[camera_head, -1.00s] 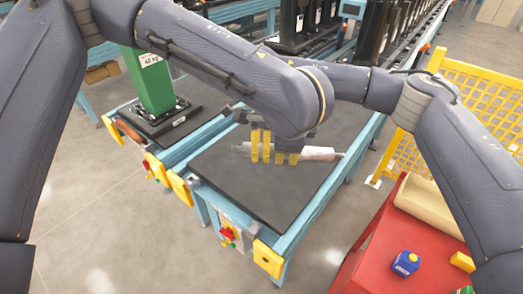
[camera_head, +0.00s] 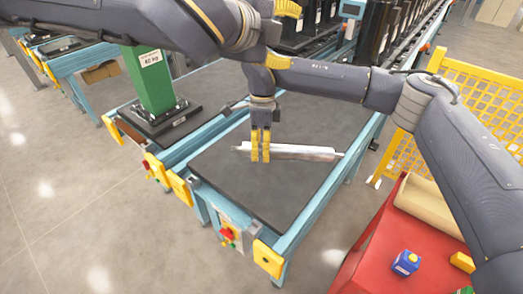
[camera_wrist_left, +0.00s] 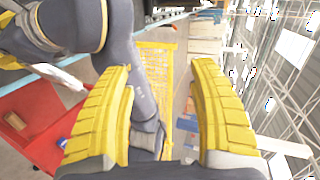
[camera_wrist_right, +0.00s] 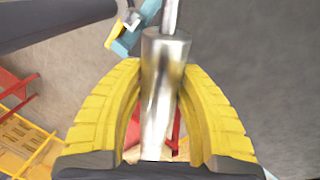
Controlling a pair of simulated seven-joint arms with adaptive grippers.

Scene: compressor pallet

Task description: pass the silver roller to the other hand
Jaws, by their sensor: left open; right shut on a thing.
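The silver roller (camera_head: 300,151) is a long, pale metal cylinder with thin shaft ends. It lies roughly level across the view, over the black conveyor top; the height of its gap cannot be told. My right gripper (camera_head: 260,145) points down and is shut on the roller near its left end. In the right wrist view the roller (camera_wrist_right: 163,95) sits between the yellow fingers. My left gripper (camera_head: 283,36) is open and empty, above and behind the roller. In the left wrist view its fingers (camera_wrist_left: 162,75) stand wide apart, with the roller (camera_wrist_left: 62,77) off to the left.
The black conveyor top (camera_head: 250,195) has a blue frame and is otherwise clear. A green column (camera_head: 150,80) stands on a neighbouring section. A yellow mesh fence (camera_head: 470,95) stands at the right.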

